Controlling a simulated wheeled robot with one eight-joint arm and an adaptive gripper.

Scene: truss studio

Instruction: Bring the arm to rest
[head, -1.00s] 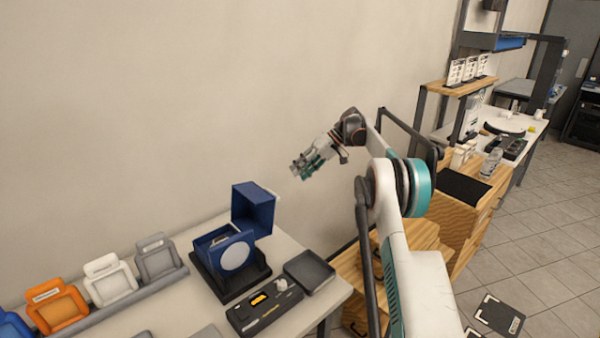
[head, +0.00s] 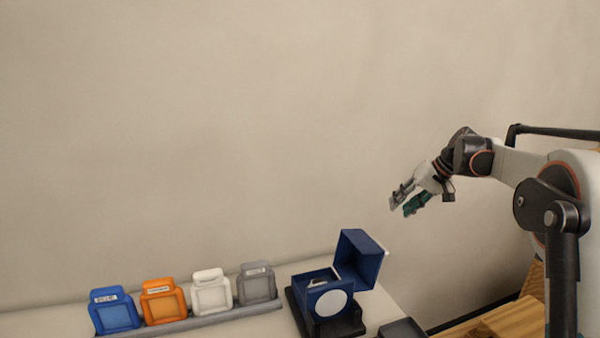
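My gripper (head: 405,203) is raised in the air in front of the bare wall, above and to the right of the open blue box. Its two fingers, one grey and one teal, point down and left with a gap between them. Nothing shows between them. My arm comes in from the right edge, bent at the wrist, and touches nothing that I can see.
A blue box (head: 360,258) with its lid up stands on a black base on the white table (head: 255,328). Blue (head: 115,312), orange (head: 163,300), white (head: 211,290) and grey (head: 257,284) holders stand in a row. A wooden surface (head: 500,325) lies at lower right.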

